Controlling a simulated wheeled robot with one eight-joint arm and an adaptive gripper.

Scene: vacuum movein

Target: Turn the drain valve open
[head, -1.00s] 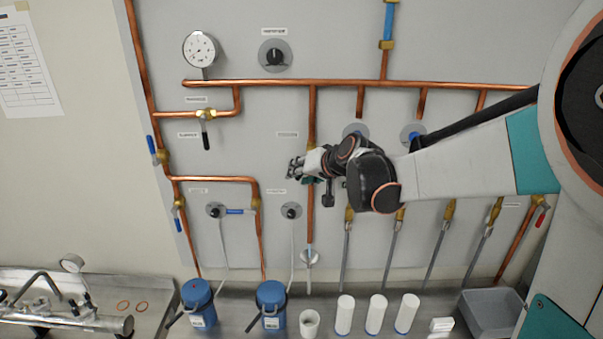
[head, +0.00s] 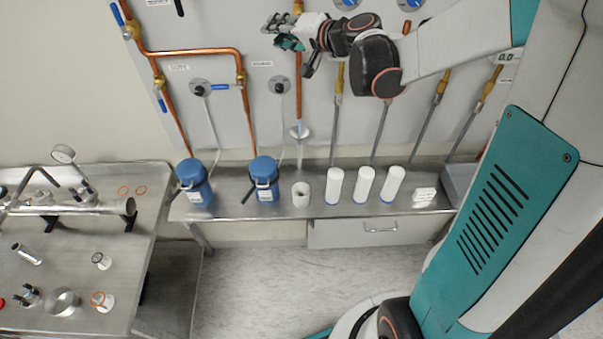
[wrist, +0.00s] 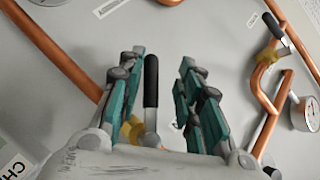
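A brass valve (head: 298,8) sits on the vertical copper pipe that runs down to a white funnel; I take it for the drain valve, though its label cannot be read. In the wrist view its brass body (wrist: 133,128) is partly hidden by my gripper, and its lever with a black grip (wrist: 151,82) stands between my fingers. My gripper (head: 280,32) is at the wall panel just left of this pipe. In the wrist view my gripper (wrist: 167,80) is open, with a teal finger on each side of the lever and visible gaps to it.
A white funnel (head: 300,132) sits below on the pipe. Blue canisters (head: 264,180) and white cylinders (head: 364,184) stand on the steel shelf (head: 232,202). A second yellow-brass valve (wrist: 268,57) and a gauge (wrist: 305,112) show at right in the wrist view.

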